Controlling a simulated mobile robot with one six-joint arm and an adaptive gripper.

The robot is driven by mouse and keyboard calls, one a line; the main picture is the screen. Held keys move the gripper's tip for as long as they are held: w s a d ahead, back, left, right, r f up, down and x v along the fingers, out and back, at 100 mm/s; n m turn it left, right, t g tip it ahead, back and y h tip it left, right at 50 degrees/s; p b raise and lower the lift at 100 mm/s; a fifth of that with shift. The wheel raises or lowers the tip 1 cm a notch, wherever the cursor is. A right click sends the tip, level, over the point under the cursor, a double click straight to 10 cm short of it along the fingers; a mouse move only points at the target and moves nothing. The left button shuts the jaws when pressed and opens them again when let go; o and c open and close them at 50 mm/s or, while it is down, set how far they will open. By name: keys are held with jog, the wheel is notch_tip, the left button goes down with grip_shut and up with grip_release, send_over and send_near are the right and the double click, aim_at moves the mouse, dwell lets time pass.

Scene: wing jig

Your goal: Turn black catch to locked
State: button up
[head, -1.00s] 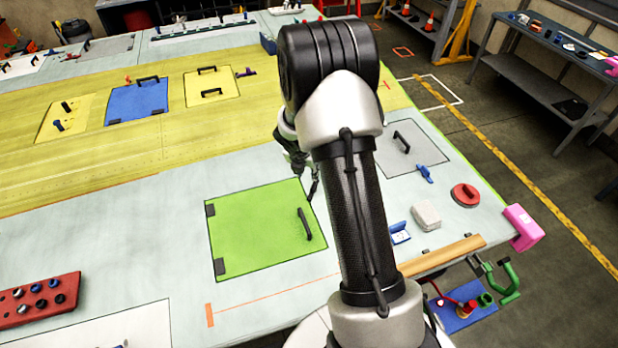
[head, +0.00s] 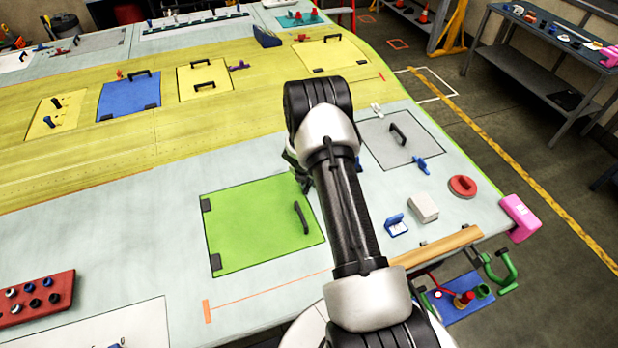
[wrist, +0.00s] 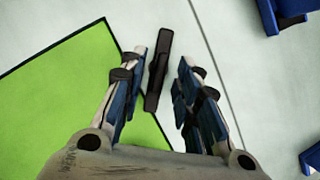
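The black catch (wrist: 158,70) is a dark narrow bar in the wrist view. It lies on the pale surface at the edge of the green panel (wrist: 50,95), its lower end meeting that edge. My gripper (wrist: 163,72) is open, one finger on each side of the bar, with gaps to both. Whether the fingers are level with the bar or above it I cannot tell. In the head view my arm hides the catch and most of the gripper at the right corner of the green panel (head: 250,235).
A black handle (head: 301,217) stands on the green panel. To the right are a grey panel (head: 385,150), a blue catch (head: 421,164), a pale block (head: 424,208), a blue bracket (head: 396,225) and a red disc (head: 463,186).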

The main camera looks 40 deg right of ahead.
grip_shut()
dwell(0.3)
jog(key=shift+w, duration=0.1)
dwell(0.4)
jog(key=m+b, duration=0.1)
jog(key=m+g+b, duration=0.1)
jog(key=m, duration=0.1)
jog(key=m+h+b, duration=0.1)
jog(key=shift+w+a+f, duration=0.1)
jog(key=shift+w, duration=0.15)
jog(key=shift+m+g+b, duration=0.8)
jog(key=shift+m+b, duration=0.75)
jog(key=shift+m, duration=0.15)
grip_release()
